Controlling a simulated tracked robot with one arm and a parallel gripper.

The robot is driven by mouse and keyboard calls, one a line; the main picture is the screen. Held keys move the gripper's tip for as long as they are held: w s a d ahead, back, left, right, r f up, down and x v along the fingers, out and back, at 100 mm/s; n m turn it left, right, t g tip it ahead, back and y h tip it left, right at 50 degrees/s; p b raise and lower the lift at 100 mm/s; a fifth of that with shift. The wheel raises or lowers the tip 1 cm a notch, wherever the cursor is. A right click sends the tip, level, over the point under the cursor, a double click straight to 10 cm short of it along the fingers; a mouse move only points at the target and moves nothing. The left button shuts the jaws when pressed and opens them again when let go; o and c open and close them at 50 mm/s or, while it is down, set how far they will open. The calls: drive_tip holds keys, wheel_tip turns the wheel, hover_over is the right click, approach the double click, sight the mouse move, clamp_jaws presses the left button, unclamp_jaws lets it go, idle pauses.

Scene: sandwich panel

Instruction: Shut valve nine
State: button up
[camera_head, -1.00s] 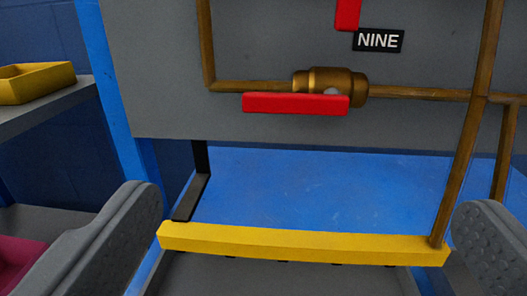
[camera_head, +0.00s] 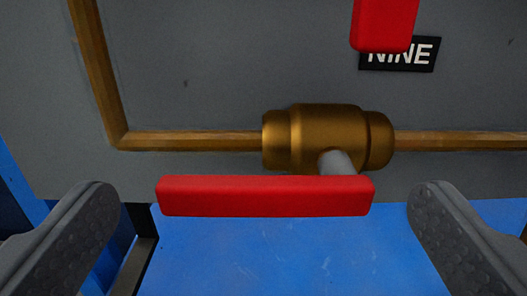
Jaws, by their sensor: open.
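The brass valve (camera_head: 325,135) sits on a horizontal copper pipe on the grey panel. Its red lever handle (camera_head: 264,196) lies horizontal, in line with the pipe, and extends left from the grey stem (camera_head: 338,163). A black label reading NINE (camera_head: 420,56) is above and to the right, partly covered by another red handle (camera_head: 384,24). My gripper (camera_head: 262,205) is open and empty. Its two fingers are widely spaced, one left and one right of the lever, with gaps between. I cannot tell the depth between fingertips and lever.
The copper pipe (camera_head: 195,140) bends upward at the left and runs on past the valve at the right. The grey panel (camera_head: 200,70) stands behind. Below it is a blue surface (camera_head: 290,255), and a dark bracket (camera_head: 138,265) is at lower left.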

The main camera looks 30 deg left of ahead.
drive_tip(key=shift+x, duration=0.95)
